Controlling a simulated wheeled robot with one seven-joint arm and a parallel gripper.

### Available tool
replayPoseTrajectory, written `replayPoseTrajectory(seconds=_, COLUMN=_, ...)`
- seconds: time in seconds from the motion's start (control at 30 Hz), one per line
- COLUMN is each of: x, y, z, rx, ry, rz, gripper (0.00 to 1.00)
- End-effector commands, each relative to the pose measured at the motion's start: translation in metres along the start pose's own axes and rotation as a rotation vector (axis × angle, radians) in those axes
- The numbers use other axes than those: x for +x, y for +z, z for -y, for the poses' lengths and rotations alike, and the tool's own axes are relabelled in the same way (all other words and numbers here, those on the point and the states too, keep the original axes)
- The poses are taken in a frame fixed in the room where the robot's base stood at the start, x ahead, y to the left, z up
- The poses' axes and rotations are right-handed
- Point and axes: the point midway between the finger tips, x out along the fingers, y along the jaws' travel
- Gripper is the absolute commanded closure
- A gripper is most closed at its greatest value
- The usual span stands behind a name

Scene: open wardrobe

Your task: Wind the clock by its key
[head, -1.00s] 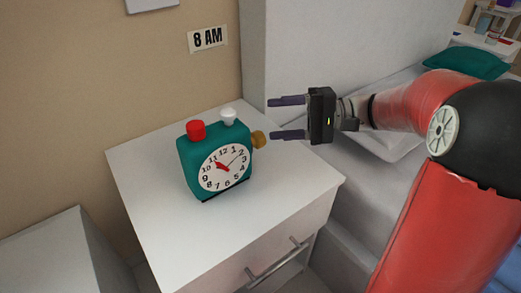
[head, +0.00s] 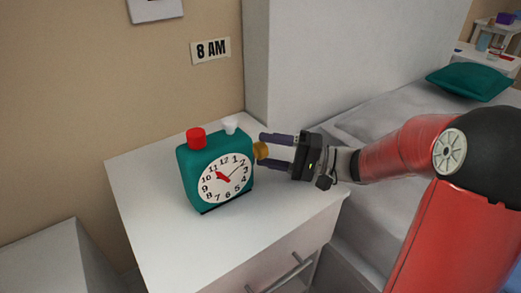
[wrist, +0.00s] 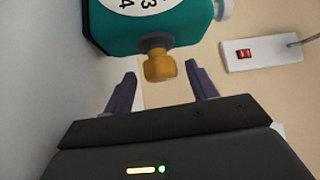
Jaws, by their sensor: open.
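A teal clock (head: 190,176) with a white dial stands upright on the white cabinet top. It has a red button (head: 196,138) and a white button (head: 230,126) on top. The gold key (head: 261,151) sticks out from its right side. In the wrist view the key (wrist: 160,66) is ahead of my gripper, centred between the two purple fingers. My gripper (head: 275,151) is open, to the right of the clock, with its fingertips close to the key.
The white cabinet (head: 150,215) has a drawer handle (head: 280,272) and free room around the clock. A grey wall panel (head: 340,60) rises behind my gripper. A sign reading 8 AM (head: 210,50) is on the wall. The wrist view shows a power strip with a red switch (wrist: 244,54).

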Motion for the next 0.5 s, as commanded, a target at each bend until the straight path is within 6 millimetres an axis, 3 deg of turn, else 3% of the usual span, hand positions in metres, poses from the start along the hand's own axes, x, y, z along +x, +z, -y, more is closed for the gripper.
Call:
replayPoseTrajectory(seconds=0.2, x=0.021, y=0.000, z=0.000, rx=0.000, ry=0.001, rz=0.000, gripper=0.43)
replayPoseTrajectory(seconds=0.5, x=0.024, y=0.000, z=0.000, rx=0.000, ry=0.001, rz=0.000, gripper=0.43)
